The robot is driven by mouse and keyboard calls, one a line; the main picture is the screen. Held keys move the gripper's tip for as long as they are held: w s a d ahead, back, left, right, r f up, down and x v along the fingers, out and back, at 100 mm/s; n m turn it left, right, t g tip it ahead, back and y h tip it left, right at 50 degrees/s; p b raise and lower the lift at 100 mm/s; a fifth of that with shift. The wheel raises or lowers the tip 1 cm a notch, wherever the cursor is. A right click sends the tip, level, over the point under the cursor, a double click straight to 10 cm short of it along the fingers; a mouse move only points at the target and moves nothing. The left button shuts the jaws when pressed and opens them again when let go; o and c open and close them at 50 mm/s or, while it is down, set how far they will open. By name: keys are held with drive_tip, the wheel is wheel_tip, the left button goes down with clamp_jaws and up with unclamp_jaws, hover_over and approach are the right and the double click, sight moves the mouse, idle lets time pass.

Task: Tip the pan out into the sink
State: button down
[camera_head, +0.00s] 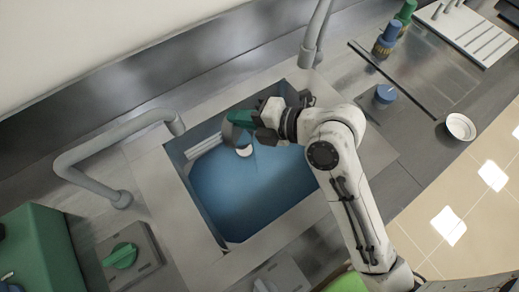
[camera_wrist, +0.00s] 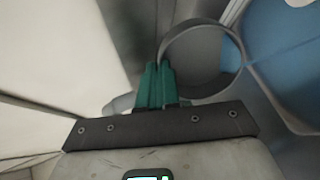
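My gripper (camera_head: 240,118) is over the upper part of the blue sink basin (camera_head: 250,195). In the wrist view its green fingers (camera_wrist: 156,86) are close together at the edge of a grey round pan (camera_wrist: 192,84). The pan's round rim and inner wall show, and it appears tipped on its side. In the head view the pan (camera_head: 231,133) is a small grey shape just below the fingers, partly hidden by them. I cannot tell whether anything is left in it. A small white round spot (camera_head: 244,151) shows in the basin below the pan.
A bent grey faucet (camera_head: 95,155) stands left of the sink, and another pipe (camera_head: 314,38) stands behind it. A white bowl (camera_head: 460,127) and a blue knob (camera_head: 385,95) are on the right. A green box (camera_head: 40,255) is at lower left.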

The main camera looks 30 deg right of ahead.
drive_tip(key=shift+s+d+r+t+y+b, duration=0.1)
drive_tip(key=shift+s+d+t+y+b, duration=0.35)
drive_tip(key=shift+b, duration=1.75)
drive_tip(key=shift+s+t+b, duration=0.25)
drive_tip(key=shift+t+b, duration=0.2)
drive_tip(key=shift+b, duration=0.45)
idle(0.3)
drive_tip(key=shift+s+d+y, duration=0.1)
drive_tip(key=shift+s+y, duration=0.05)
drive_tip(key=shift+y, duration=0.1)
idle(0.5)
drive_tip(key=shift+s+d+t, duration=0.1)
drive_tip(key=shift+s+t, duration=0.05)
drive_tip(key=shift+t, duration=0.25)
drive_tip(key=shift+s+d+y+b, duration=0.1)
drive_tip(key=shift+s+y+b, duration=0.05)
drive_tip(key=shift+y+b, duration=0.2)
idle(0.5)
drive_tip(key=shift+s+a+p, duration=0.35)
drive_tip(key=shift+a+p, duration=0.05)
drive_tip(key=shift+a, duration=0.1)
